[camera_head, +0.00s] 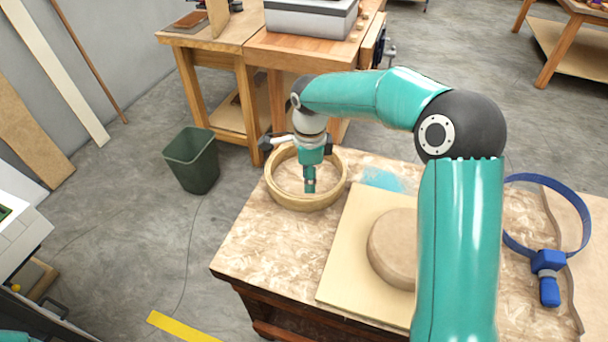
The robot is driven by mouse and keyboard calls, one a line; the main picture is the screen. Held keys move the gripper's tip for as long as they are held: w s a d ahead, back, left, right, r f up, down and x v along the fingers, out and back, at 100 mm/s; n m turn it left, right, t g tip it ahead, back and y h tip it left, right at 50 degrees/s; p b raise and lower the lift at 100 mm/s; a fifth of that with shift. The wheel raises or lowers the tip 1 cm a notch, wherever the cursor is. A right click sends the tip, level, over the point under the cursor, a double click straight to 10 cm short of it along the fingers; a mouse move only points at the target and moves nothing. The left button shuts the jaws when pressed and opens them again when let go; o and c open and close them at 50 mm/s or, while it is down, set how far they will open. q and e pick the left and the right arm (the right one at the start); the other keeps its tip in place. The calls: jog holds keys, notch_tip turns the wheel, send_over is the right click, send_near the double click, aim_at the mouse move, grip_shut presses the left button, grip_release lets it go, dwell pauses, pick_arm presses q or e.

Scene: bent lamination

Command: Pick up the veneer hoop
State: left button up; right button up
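The veneer hoop (297,203) is a pale wooden ring lying flat at the far left corner of the workbench (262,245). My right gripper (310,187) points down over the hoop, and its tip shows within the ring's opening. The teal gripper body hides part of the hoop's far wall. The fingers are small and seen nearly in line, so I cannot tell whether they are open or shut or touch the ring. The hoop appears to rest on the bench top. My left gripper is not in view.
A round wooden form (391,245) on a square board (352,265) sits right of the hoop, partly behind my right arm. A blue strap clamp (548,262) lies at the right. A green bin (191,165) stands left of the bench. Another wooden table (258,48) stands behind.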

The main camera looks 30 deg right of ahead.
aim_at(310, 198)
notch_tip(310, 198, down, 4)
jog(key=f, duration=0.1)
jog(key=f+p, duration=0.1)
jog(key=f, duration=0.3)
jog(key=shift+s+p, duration=0.25)
jog(key=shift+p, duration=0.15)
jog(key=shift+f, duration=0.35)
jog(key=shift+c, duration=0.3)
jog(key=shift+w, duration=0.1)
grip_shut()
